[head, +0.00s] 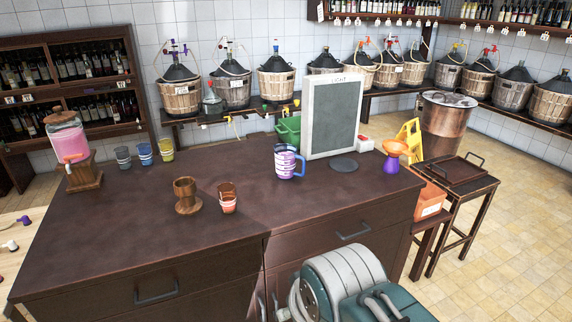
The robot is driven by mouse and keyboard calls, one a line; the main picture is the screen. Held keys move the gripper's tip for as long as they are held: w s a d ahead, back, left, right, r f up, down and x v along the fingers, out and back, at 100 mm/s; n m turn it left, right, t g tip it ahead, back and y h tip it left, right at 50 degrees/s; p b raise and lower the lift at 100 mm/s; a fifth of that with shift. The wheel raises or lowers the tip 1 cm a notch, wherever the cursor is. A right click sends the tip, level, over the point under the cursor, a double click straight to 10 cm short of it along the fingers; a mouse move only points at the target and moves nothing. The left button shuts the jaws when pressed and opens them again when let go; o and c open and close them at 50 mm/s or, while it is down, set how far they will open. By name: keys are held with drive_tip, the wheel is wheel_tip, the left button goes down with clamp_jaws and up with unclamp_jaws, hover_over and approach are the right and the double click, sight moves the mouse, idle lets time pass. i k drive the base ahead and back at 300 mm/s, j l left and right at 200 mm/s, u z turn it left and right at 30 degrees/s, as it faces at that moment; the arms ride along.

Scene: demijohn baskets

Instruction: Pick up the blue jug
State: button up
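The blue jug (287,161) stands upright on the dark brown counter (130,215), left of the framed grey board. It has purple and white bands on its body and a blue handle on its right side. Nothing touches it, and its whole near side is visible. My gripper is not in view. A grey and teal part, which seems to be my own body, shows at the bottom, well below the jug and in front of the counter drawers.
A framed board (332,118) stands right behind the jug. A wooden goblet (187,196) and an orange-brown cup (228,200) stand to its left. A purple and orange funnel item (392,157) is at the right edge. The counter in front of the jug is clear.

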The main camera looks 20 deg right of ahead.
sight(285, 156)
drive_tip(key=i+l, duration=0.15)
drive_tip(key=l, duration=0.2)
drive_tip(key=i+l, duration=0.15)
drive_tip(key=l, duration=0.2)
drive_tip(key=i+l, duration=0.2)
drive_tip(key=l, duration=0.15)
drive_tip(key=i+l, duration=0.15)
drive_tip(key=l, duration=0.25)
drive_tip(key=i+l, duration=0.15)
drive_tip(key=l, duration=0.2)
drive_tip(key=i+l, duration=0.15)
drive_tip(key=l, duration=0.2)
